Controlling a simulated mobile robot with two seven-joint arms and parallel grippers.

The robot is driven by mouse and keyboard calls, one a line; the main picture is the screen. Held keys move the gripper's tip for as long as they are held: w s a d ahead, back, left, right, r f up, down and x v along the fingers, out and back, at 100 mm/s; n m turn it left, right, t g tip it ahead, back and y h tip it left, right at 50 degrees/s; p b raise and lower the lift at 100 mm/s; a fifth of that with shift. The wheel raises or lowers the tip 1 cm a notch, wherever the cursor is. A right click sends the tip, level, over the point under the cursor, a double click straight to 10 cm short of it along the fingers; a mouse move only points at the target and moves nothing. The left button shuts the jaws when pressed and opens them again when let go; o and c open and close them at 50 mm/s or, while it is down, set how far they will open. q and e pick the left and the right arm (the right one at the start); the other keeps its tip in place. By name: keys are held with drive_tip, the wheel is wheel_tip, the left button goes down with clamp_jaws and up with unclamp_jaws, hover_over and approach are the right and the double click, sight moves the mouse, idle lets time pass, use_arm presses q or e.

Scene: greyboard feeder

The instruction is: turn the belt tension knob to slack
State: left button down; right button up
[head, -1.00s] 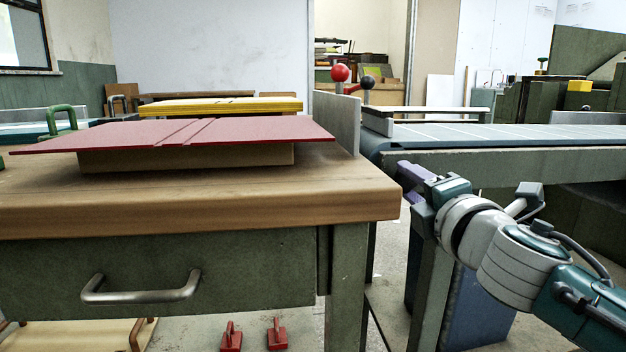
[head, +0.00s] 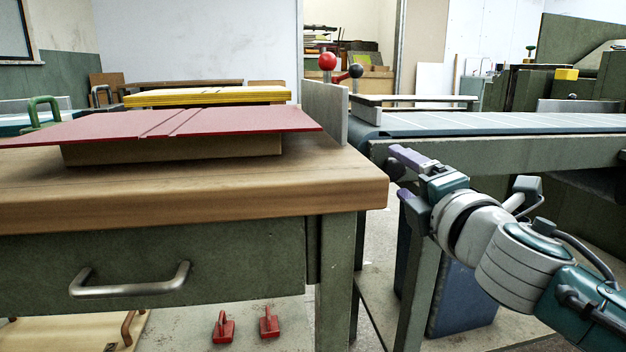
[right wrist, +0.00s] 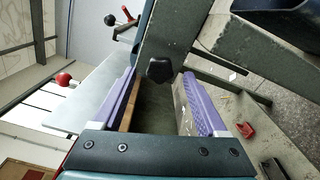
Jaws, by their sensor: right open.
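A black lobed knob (right wrist: 159,70) sits on a grey-green frame member in the right wrist view, between the fingertips of my right gripper (right wrist: 160,80). The purple fingers are apart, one on each side of the knob in the picture; I see no contact. In the head view my right gripper (head: 400,174) is open beside the near end of the conveyor, below its blue belt (head: 500,122). The knob is hard to make out there, close to the fingers. My left gripper is not in view.
A wooden workbench (head: 200,200) with a drawer handle (head: 130,283) stands left of the gripper, a narrow gap away. A red panel (head: 170,124) lies raised on it. A red ball (head: 327,61) and a black ball (head: 355,71) stand behind. Red handled blocks (head: 223,328) are on the floor.

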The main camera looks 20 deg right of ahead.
drive_tip(key=v, duration=0.8)
drive_tip(key=shift+p, duration=0.3)
drive_tip(key=s+d+r+m+g+h+p, duration=0.1)
drive_tip(key=s+r+m+g+p, duration=0.2)
drive_tip(key=r+m+p, duration=0.5)
drive_tip(key=s+r+m+g+h+p, duration=0.1)
drive_tip(key=s+r+m+g+p, duration=0.25)
drive_tip(key=r+p, duration=0.6)
drive_tip(key=s+a+r+m+g+y+p, duration=0.7)
drive_tip(key=s+a+r+p, duration=0.75)
drive_tip(key=p, duration=1.35)
wheel_tip(320, 180, up, 35)
drive_tip(key=s+d+n+p, duration=0.1)
drive_tip(key=d+n+p, duration=0.1)
drive_tip(key=p, duration=3.2)
drive_tip(key=shift+s+r+h, duration=0.2)
drive_tip(key=shift+s+h, duration=0.05)
drive_tip(key=shift+h, duration=0.15)
drive_tip(key=shift+d+g, duration=0.15)
drive_tip(key=shift+g, duration=0.1)
